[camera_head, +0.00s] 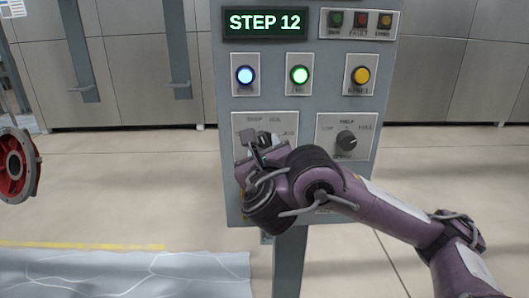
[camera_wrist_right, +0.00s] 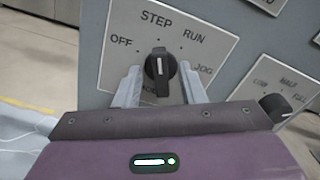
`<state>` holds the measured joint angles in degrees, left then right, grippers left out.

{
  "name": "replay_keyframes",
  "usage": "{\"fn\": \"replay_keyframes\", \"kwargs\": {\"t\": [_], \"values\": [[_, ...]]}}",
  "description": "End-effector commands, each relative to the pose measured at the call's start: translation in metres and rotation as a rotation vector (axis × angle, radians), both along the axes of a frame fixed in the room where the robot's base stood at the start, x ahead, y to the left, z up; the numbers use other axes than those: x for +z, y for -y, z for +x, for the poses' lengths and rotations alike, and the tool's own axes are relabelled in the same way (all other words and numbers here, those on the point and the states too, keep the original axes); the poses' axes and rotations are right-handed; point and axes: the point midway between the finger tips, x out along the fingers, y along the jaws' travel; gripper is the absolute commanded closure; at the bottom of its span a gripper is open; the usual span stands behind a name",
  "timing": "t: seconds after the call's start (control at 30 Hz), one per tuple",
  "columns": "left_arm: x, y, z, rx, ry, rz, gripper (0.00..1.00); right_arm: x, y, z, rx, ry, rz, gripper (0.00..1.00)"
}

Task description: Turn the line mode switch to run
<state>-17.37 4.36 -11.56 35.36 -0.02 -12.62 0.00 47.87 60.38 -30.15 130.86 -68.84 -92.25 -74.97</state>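The line mode switch is a black knob (camera_wrist_right: 159,66) with a white pointer mark on a light label plate (camera_wrist_right: 116,50), seen in the right wrist view. The plate reads OFF, STEP, RUN and JOG, with a lower label partly hidden. The pointer stands nearly upright, toward STEP. My right gripper (camera_wrist_right: 161,76) has one finger on each side of the knob, with gaps visible. In the head view the right gripper (camera_head: 263,148) covers most of this switch and its plate (camera_head: 243,122). My left gripper is in neither view.
A second knob (camera_head: 346,140) sits right of my gripper. A red wheel-like part (camera_head: 14,168) is at far left.

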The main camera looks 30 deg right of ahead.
Motion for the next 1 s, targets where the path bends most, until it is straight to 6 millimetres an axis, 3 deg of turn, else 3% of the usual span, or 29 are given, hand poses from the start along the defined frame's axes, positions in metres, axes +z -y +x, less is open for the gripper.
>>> {"fn": "replay_keyframes", "kwargs": {"t": [0.47,0.77,1.0], "values": [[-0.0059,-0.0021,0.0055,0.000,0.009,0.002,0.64,0.0004,0.0056,0.0078,-0.002,-0.001,0.002,0.64],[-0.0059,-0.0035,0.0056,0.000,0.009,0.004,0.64,0.0003,0.0055,0.0078,-0.001,-0.001,0.003,1.00],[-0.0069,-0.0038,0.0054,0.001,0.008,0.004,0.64,-0.0001,0.0056,0.0077,-0.001,0.005,0.012,1.00]]}}
